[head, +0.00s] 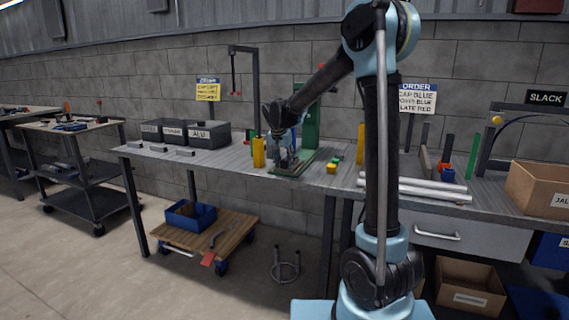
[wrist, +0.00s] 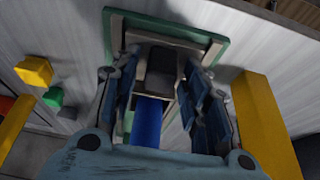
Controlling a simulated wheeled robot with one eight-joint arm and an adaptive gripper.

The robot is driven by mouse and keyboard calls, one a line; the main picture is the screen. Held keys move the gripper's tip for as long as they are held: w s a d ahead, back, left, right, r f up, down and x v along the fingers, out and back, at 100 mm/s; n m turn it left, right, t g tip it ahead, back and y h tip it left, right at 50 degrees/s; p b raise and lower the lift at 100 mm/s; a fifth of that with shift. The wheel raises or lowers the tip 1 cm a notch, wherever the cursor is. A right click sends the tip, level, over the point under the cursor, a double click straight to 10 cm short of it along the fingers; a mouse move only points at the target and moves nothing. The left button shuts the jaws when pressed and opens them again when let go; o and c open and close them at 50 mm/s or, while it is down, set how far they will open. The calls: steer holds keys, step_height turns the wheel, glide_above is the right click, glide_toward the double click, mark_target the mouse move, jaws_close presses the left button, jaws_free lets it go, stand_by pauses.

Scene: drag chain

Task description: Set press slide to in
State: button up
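The green press (head: 312,125) stands on the workbench, with its green base plate (head: 290,169) in front of it. In the wrist view the base (wrist: 218,45) carries a pale frame around a dark grey block (wrist: 162,62), which looks like the slide. A blue piece (wrist: 147,122) lies in line with the block, nearer the camera. My gripper (head: 284,160) is low over the press base. In the wrist view its fingers (wrist: 160,80) stand apart on either side of the block, with gaps visible. The slide's exact position and any contact are hard to tell.
A yellow block (head: 331,168) and small green pieces lie right of the base. Pale bars (head: 425,190) lie farther right.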

jaws_close()
steer(key=shift+w, duration=0.1)
steer(key=w+d, duration=0.1)
steer(key=w, duration=0.4)
steer(key=w+d, duration=0.2)
steer(key=w, duration=0.3)
steer(key=w+d, duration=0.2)
steer(key=w, duration=0.3)
steer(key=shift+w+d, duration=0.1)
steer(key=shift+d, duration=0.15)
steer(key=shift+w, duration=0.1)
steer(key=shift+o, duration=1.7)
jaws_free()
